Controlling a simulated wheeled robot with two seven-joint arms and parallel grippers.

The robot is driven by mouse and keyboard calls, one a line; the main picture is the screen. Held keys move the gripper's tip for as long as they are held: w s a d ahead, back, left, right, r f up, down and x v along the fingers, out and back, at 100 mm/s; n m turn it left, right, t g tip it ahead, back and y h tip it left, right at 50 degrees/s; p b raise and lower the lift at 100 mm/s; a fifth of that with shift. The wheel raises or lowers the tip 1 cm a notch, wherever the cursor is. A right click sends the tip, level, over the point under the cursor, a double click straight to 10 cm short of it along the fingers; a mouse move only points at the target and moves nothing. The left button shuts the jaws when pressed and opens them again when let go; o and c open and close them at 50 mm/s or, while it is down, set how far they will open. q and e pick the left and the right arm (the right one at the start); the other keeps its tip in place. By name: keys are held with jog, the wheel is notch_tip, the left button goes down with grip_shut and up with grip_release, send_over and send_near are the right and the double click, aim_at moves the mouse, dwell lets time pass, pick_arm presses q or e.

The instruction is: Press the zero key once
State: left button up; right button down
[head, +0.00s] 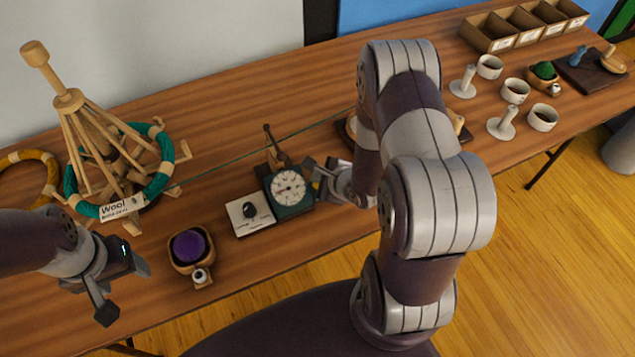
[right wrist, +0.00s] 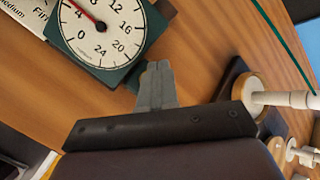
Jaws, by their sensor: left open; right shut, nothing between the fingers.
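The dark green counter (head: 288,190) with a round white dial stands on the table, left of my right gripper. In the right wrist view its dial (right wrist: 99,27) carries numbers up to 24 and a red needle pointing to the upper left, off the 0. I cannot make out the zero key; it may be hidden by my fingers. My right gripper (head: 318,180) is shut and empty, its fingertips (right wrist: 156,72) right at the counter's side edge. I cannot tell whether they touch it. My left gripper (head: 122,282) is open and empty at the front left.
A wooden bowl with purple yarn (head: 190,247) stands front left. A wooden swift (head: 88,140) holds a teal skein (head: 165,165). Cups (head: 515,91) and a divided box (head: 492,40) stand far right.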

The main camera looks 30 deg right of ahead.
jog(key=shift+f, duration=0.1)
jog(key=shift+f, duration=0.35)
jog(key=shift+f+b, duration=0.35)
jog(key=shift+f, duration=0.1)
dwell(0.7)
jog(key=shift+r, duration=0.1)
jog(key=shift+r+p, duration=0.8)
jog(key=shift+p, duration=0.25)
notch_tip(320, 180, up, 5)
jog(key=p, duration=0.5)
jog(key=shift+r, duration=0.1)
